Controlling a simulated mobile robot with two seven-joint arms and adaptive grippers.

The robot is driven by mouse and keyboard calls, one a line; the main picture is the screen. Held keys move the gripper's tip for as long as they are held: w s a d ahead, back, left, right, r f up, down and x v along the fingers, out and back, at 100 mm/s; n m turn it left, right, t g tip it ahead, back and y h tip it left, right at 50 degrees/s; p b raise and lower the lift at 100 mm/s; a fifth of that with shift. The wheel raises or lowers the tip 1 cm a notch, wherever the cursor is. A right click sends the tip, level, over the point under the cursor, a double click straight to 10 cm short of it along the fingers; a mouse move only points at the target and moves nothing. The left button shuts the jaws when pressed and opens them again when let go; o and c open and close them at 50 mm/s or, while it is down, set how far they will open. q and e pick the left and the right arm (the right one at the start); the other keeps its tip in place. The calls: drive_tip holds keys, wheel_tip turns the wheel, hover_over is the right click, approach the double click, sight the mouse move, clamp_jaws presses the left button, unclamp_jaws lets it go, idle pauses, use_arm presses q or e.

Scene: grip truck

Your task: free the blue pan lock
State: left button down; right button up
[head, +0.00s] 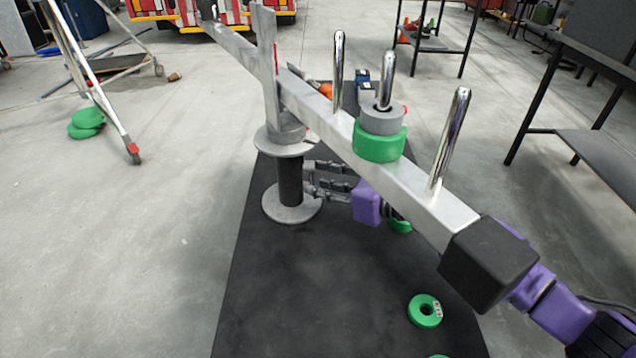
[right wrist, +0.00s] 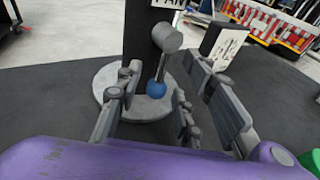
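The blue pan lock (right wrist: 156,88) is a blue ball on a short lever with a grey cylindrical end, at the foot of the dark column, below a "PAN" label (right wrist: 168,3) in the right wrist view. My right gripper (right wrist: 163,80) is open, with one finger on each side of the lever and ball. Whether a finger touches it, I cannot tell. In the head view my right gripper (head: 311,179) reaches from the right, under the beam, to the column (head: 289,180). The lock is hidden there. My left gripper is not in view.
A long metal beam (head: 418,194) with upright pins crosses above my right arm. It carries a green weight (head: 379,142) and a grey weight (head: 382,119). A green ring (head: 425,310) lies on the black platform (head: 300,300). Open floor lies to the left.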

drive_tip(key=v, duration=1.1)
drive_tip(key=shift+r, duration=0.1)
drive_tip(key=shift+r, duration=0.1)
